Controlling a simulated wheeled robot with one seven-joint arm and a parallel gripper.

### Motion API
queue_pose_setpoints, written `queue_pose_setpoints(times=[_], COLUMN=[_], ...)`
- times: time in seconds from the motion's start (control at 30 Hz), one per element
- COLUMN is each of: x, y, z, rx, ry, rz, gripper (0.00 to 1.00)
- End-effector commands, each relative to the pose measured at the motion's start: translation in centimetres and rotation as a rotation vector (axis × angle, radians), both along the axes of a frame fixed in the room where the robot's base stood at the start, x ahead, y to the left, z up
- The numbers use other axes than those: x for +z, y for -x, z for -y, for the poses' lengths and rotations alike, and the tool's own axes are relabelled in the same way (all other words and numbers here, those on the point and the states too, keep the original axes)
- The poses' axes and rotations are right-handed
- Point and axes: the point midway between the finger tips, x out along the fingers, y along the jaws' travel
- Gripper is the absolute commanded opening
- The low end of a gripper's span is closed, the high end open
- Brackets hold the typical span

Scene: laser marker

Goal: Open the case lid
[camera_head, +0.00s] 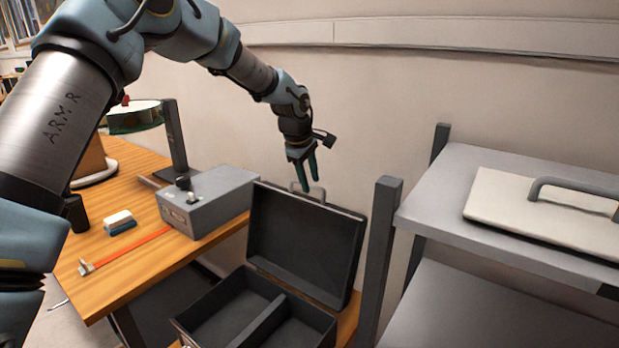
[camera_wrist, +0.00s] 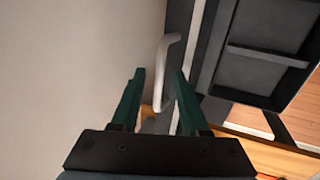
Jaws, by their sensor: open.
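The dark case (camera_head: 265,310) stands with its lid (camera_head: 305,240) raised, close to upright and leaning back a little. A divider splits the empty case bottom. The lid's light handle (camera_head: 312,194) sticks up from its top edge. My gripper (camera_head: 303,176) is open just above the lid's top edge, by the handle. In the wrist view the open green fingers (camera_wrist: 155,108) point toward the handle (camera_wrist: 165,70), which shows between and beyond them. I cannot tell whether the fingers touch it. The lid (camera_wrist: 195,60) and the case inside (camera_wrist: 262,50) show at the right.
A wooden table (camera_head: 140,265) at the left bears a grey box (camera_head: 207,200), a red strap (camera_head: 130,248) and an eraser-like block (camera_head: 118,220). A grey shelf (camera_head: 440,200) with a post (camera_head: 380,260) stands close right of the case, bearing a pale handled panel (camera_head: 540,212). The wall is behind.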

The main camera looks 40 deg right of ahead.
Motion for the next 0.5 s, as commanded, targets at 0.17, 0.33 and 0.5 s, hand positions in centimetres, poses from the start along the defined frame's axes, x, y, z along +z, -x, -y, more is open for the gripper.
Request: queue_pose_setpoints(times=[0.17,0.33,0.5], x=[0.02,0.03,0.03], y=[-0.01,-0.01,-0.01], z=[-0.02,-0.02,-0.02], rx=[0.000,0.000,0.000], ry=[0.000,0.000,0.000], rz=[0.000,0.000,0.000], gripper=[0.32,0.13,0.00])
